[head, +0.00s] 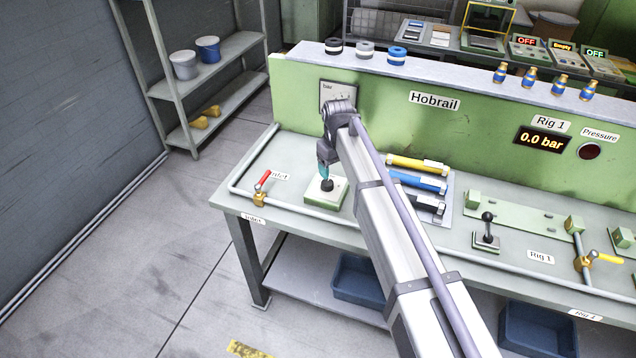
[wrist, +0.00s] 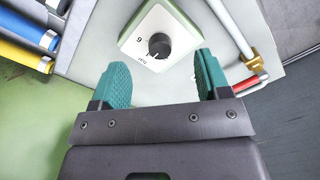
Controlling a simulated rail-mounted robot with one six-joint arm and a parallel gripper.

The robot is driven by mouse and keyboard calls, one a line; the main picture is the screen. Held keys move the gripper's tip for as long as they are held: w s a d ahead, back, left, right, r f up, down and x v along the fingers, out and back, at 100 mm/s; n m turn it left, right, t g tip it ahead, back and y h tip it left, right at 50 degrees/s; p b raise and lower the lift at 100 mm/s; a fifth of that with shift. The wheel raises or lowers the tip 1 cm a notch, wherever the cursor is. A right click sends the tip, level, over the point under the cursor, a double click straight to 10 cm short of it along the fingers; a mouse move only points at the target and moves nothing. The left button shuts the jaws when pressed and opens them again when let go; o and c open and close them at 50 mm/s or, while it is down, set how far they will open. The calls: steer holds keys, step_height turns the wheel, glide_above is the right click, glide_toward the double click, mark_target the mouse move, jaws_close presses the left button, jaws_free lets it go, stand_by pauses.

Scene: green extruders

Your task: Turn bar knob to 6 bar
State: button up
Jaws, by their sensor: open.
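The bar knob (wrist: 159,45) is a dark round knob on a white dial plate with a green border. A "6" and smaller lettering show on the plate (wrist: 140,40). In the head view the knob (head: 327,184) sits on its box (head: 338,193) on the bench, below the end of my arm. My gripper (wrist: 157,75) has teal fingers, open and apart, with nothing between them. The knob lies a little beyond the fingertips in the wrist view. In the head view my gripper (head: 323,172) points down close above the knob. The knob's pointer setting is too small to read surely.
A red-handled valve (head: 264,180) on a pipe stands left of the knob box. Yellow, blue and black cylinders (head: 418,184) lie to the right. The green panel behind carries a bar gauge (head: 338,92) and a "0.0 bar" display (head: 542,141).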

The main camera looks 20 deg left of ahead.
steer(key=n, duration=0.2)
glide_toward(327, 182)
steer(key=a+r, duration=0.1)
steer(key=shift+n, duration=0.5)
steer(key=f+b, duration=0.7)
steer(key=d+f+b, duration=0.1)
steer(key=f+b, duration=0.3)
steer(key=shift+d, duration=0.1)
steer(key=shift+r, duration=0.1)
steer(key=shift+c, duration=0.4)
steer(key=c, duration=0.9)
steer(key=shift+o, duration=0.2)
